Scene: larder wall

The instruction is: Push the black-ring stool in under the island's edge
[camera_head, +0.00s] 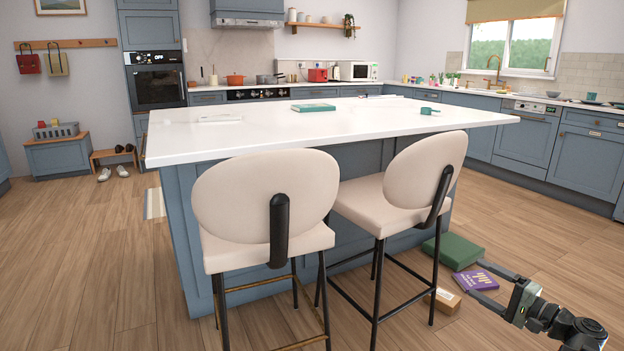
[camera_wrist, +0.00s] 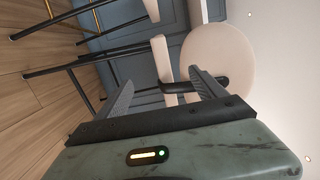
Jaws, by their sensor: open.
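The black-ring stool (camera_head: 375,205) is the right-hand of two cream stools, with black legs and a black foot ring. It stands upright at the near side of the island (camera_head: 330,120), its back toward me. How far its seat reaches under the island's edge is hard to tell. In the wrist view, turned sideways, its round back (camera_wrist: 222,60) shows beyond the fingers. My gripper (camera_head: 476,279) is low at the right, to the right of the stool and apart from it. It is open, with nothing between the fingers (camera_wrist: 160,82) held.
A second stool (camera_head: 265,215) with a brass foot ring stands close on the left. A green box (camera_head: 454,251), a purple book (camera_head: 476,280) and a small cardboard box (camera_head: 443,301) lie on the floor between the stool and my gripper.

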